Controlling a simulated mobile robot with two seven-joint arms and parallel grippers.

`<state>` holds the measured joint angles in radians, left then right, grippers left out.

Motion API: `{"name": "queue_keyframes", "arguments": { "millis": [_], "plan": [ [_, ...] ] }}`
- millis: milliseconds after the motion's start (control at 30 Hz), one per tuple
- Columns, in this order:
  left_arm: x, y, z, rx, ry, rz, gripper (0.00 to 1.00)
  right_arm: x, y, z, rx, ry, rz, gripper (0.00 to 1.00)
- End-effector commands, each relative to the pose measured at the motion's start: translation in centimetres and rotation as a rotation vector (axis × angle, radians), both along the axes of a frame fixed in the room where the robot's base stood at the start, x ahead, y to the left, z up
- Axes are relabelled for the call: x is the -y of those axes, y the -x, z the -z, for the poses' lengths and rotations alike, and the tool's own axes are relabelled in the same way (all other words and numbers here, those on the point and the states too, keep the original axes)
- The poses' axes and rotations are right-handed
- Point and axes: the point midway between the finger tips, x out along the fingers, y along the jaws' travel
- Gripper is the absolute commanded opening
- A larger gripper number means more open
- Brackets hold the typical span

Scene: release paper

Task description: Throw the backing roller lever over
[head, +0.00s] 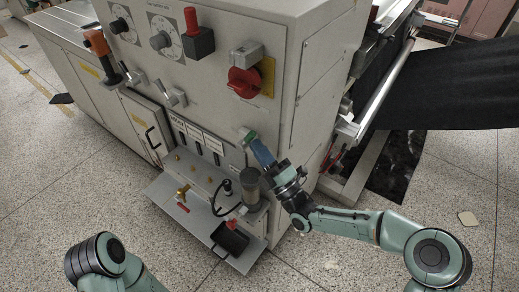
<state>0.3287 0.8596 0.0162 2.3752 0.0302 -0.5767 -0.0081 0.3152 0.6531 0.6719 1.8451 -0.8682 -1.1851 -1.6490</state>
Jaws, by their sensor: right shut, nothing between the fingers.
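Two levers stand out on the grey machine front (215,75), and their labels are too small to read, so I cannot tell which is the backing roller lever. One has a red upright grip on a dark block (198,43). The other has an orange grip (96,42) on a dark arm and leans at the left end of the panel. My right gripper (249,138) is shut and empty, below the red rotary switch (244,82) and well right of both levers. Of my left arm, only links show at the bottom left; its gripper is out of view.
A low shelf (165,205) juts from the machine below my right gripper, with brass fittings, a grey cylinder (250,186) and a black tray (231,239). Rollers and a dark web (450,90) lie to the right. The speckled floor in front is mostly clear.

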Motion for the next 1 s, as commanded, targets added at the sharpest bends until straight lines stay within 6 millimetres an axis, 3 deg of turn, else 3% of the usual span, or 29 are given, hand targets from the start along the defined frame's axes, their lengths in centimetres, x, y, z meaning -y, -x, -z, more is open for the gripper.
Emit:
{"name": "queue_keyframes", "arguments": {
  "millis": [367,667,1000],
  "plan": [
    [0.3,-2.0,-2.2,0.069,-0.003,0.003,0.43,-0.4,-0.2,-1.4,-0.068,0.103,0.000,0.00],
    [1.9,1.1,-4.1,-0.012,0.037,0.033,0.43,-1.5,-0.9,-3.1,-0.219,0.312,0.000,0.00],
    [4.4,6.1,-8.1,-0.145,0.103,0.088,0.43,-3.2,-2.2,-4.4,-0.408,0.569,0.000,0.00]
  ]
}}
